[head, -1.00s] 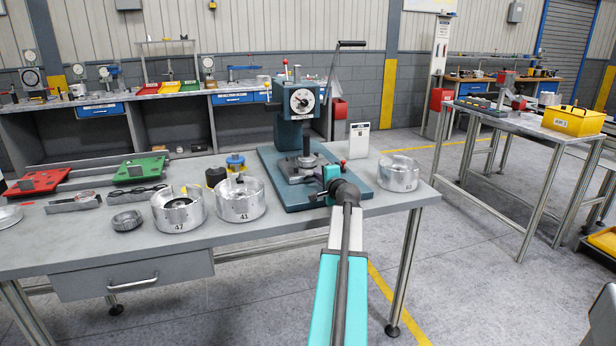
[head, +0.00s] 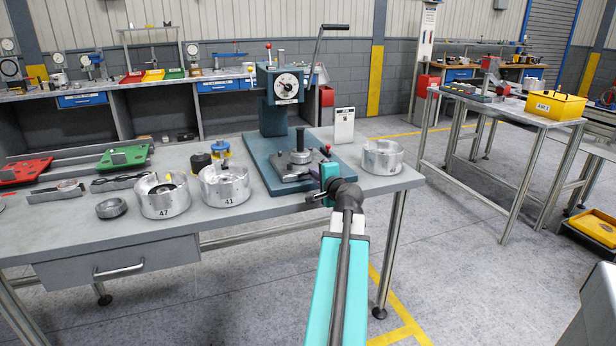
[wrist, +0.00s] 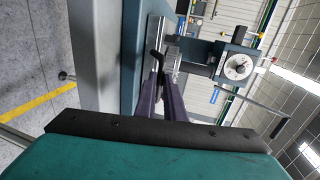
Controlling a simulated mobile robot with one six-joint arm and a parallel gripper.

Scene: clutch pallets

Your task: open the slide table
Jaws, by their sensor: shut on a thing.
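The press (head: 285,90) stands on a blue-green base plate (head: 262,160) at the right end of the bench. Its grey slide table (head: 290,178) sits on the plate, in front of the press head, with a round fixture and upright post on top. My gripper (head: 314,198) is at the slide table's front edge, shut on its handle; the handle itself is mostly hidden by my wrist. In the wrist view the dark fingers (wrist: 167,72) reach to the front of the slide table (wrist: 172,50), and the press dial shows beyond.
Silver housings marked 47 (head: 164,197) and 41 (head: 224,186) stand left of the press, another (head: 382,158) to its right. A white placard (head: 344,126) stands behind. A drawer (head: 118,262) hangs under the bench. The floor in front is clear.

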